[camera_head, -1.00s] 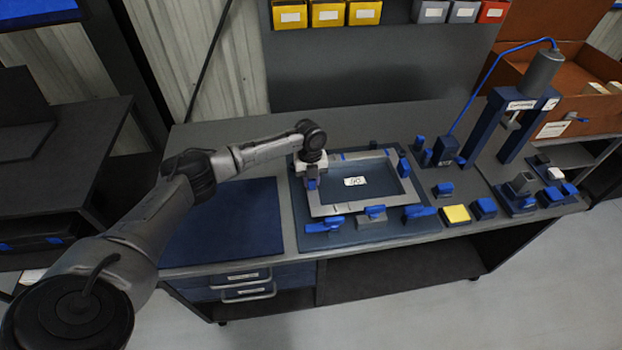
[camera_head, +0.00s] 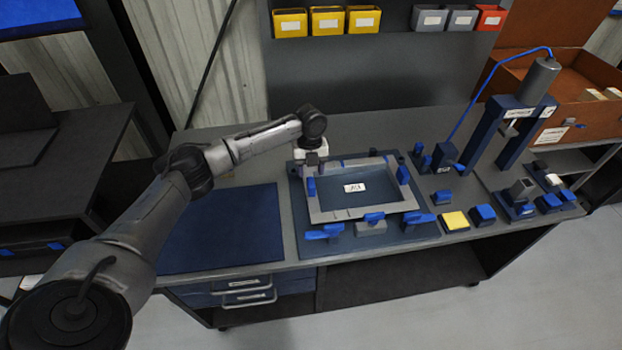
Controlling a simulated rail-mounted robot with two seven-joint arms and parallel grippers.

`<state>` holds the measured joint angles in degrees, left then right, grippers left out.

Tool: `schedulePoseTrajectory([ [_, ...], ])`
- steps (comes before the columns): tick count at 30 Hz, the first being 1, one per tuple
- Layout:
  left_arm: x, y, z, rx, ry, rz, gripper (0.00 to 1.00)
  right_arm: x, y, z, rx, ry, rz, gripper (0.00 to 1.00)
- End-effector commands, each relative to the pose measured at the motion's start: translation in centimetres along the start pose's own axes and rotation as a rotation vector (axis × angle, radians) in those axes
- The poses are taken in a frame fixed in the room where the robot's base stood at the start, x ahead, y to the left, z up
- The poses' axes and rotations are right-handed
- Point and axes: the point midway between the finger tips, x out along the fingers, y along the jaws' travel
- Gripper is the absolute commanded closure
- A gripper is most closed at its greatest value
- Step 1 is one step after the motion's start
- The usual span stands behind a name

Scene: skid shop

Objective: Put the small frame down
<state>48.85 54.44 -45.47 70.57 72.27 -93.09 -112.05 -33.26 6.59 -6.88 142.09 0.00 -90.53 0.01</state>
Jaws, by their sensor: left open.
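The small frame (camera_head: 364,212) is a flat grey rectangle. It lies level on the dark blue fixture plate (camera_head: 412,233), with blue clamps around it and a white label showing through its opening. My left gripper (camera_head: 309,166) is at the frame's back left corner, just above or behind it, and is open. The fingertips are small and partly hidden by the gripper body, so I cannot tell whether they touch the frame. My right gripper is not in view.
A clear dark blue mat (camera_head: 222,228) lies left of the fixture. A yellow block (camera_head: 455,221) and several blue blocks stand to the right. A blue press (camera_head: 508,120) stands at the back right beside a brown case (camera_head: 585,118). Bins (camera_head: 327,21) hang behind.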

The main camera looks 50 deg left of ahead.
Motion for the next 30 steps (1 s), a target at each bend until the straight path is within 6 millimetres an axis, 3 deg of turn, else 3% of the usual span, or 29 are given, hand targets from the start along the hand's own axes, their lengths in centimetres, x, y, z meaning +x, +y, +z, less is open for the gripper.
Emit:
schedulePoseTrajectory([
  [3,-2.2,-0.1,0.0,0.0,-0.001,-0.002,0.49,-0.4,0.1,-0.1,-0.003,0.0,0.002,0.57],
  [10,-4.6,0.0,0.0,0.0,0.0,-0.001,0.49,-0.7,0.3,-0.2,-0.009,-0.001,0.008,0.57],
  [30,-5.2,0.0,0.0,0.0,0.001,0.0,0.49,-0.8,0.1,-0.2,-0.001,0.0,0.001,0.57],
])
